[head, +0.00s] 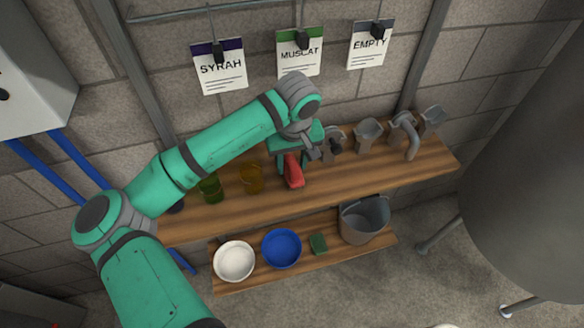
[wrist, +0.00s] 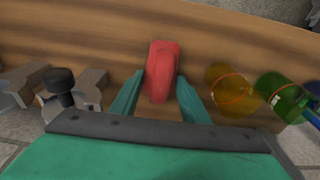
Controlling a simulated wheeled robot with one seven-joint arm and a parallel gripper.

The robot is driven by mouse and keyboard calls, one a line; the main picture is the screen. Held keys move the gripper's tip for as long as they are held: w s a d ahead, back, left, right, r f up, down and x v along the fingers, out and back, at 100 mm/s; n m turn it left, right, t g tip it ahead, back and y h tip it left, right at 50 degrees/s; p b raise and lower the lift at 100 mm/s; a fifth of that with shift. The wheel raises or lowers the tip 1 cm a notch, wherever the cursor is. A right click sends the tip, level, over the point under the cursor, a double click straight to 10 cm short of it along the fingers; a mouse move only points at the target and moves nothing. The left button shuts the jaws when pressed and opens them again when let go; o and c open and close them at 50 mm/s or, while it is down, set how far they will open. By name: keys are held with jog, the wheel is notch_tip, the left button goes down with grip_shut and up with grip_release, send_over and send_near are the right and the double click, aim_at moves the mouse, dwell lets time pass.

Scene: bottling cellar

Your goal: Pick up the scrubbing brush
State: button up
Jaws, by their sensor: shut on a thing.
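The scrubbing brush appears to be the red object (head: 293,172) on the upper wooden shelf (head: 330,187); its bristles are not visible. It also shows between the fingers in the wrist view (wrist: 161,72). My gripper (head: 293,160) reaches down over the shelf and is shut on the red brush, with one finger on each side, as the wrist view shows (wrist: 160,95). The brush is at or very near the shelf surface; I cannot tell if it touches it.
Several grey metal fittings (head: 368,134) stand right. The lower shelf holds a white bowl (head: 234,262), blue bowl (head: 282,248), green sponge (head: 318,244) and grey bucket (head: 364,222). A big tank (head: 530,170) stands right.

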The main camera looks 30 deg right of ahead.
aim_at(292, 160)
jog(key=shift+r, duration=0.15)
jog(key=shift+r, duration=0.25)
notch_tip(292, 160, up, 2)
jog(key=shift+r, duration=0.1)
jog(key=s+r, duration=1)
jog(key=s, duration=0.4)
jog(key=shift+d, duration=0.15)
